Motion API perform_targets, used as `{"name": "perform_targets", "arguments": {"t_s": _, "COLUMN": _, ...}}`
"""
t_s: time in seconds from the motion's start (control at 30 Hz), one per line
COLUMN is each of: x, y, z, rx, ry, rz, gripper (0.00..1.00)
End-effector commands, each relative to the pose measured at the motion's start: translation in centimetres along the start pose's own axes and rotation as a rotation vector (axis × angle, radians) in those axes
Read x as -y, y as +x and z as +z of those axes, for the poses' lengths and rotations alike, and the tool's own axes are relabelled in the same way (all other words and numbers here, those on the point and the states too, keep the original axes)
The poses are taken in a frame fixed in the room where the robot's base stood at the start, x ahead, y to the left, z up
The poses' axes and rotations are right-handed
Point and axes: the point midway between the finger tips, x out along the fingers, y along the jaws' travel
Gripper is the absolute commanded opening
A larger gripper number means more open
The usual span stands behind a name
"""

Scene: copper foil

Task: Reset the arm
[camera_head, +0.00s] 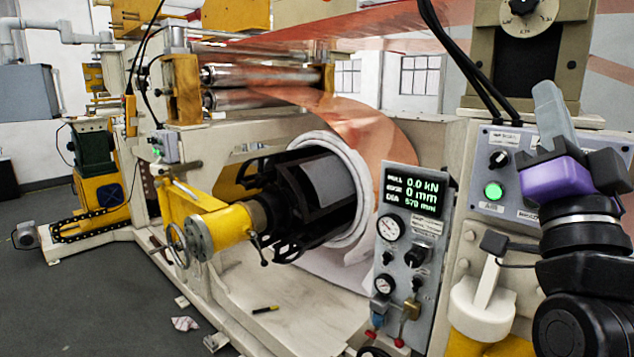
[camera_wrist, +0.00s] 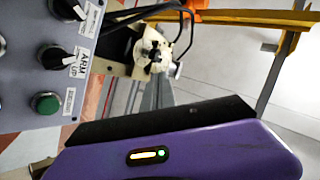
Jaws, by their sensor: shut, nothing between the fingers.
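My arm stands at the right edge of the camera_head view, with black joints and a purple hand (camera_head: 556,178). My gripper (camera_head: 547,92) points up, its grey fingers together with nothing between them. It is in front of the grey control panel (camera_head: 508,212), to the right of the panel's green button (camera_head: 494,190). Whether the hand touches the panel cannot be told. In the wrist view the purple hand (camera_wrist: 180,150) fills the bottom, and the panel (camera_wrist: 18,75) with two black knobs and a green button (camera_wrist: 46,103) is at the upper left.
A copper foil web (camera_head: 365,125) runs over rollers to a black winding core (camera_head: 305,195) on a yellow shaft. A white-topped joystick post (camera_head: 485,300) stands below the panel. Open floor (camera_head: 100,290) is at left.

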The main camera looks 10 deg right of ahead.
Motion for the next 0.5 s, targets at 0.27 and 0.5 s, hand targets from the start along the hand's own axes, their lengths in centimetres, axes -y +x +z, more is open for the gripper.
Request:
{"name": "perform_targets", "arguments": {"t_s": 0.27, "x": -0.8, "y": -9.2, "z": 6.8, "rx": 0.132, "ry": -0.225, "rz": -0.083, "gripper": 0.0}}
{"name": "perform_targets", "arguments": {"t_s": 0.5, "x": -1.9, "y": -17.9, "z": 10.7, "rx": 0.257, "ry": -0.357, "rz": -0.146, "gripper": 0.0}}
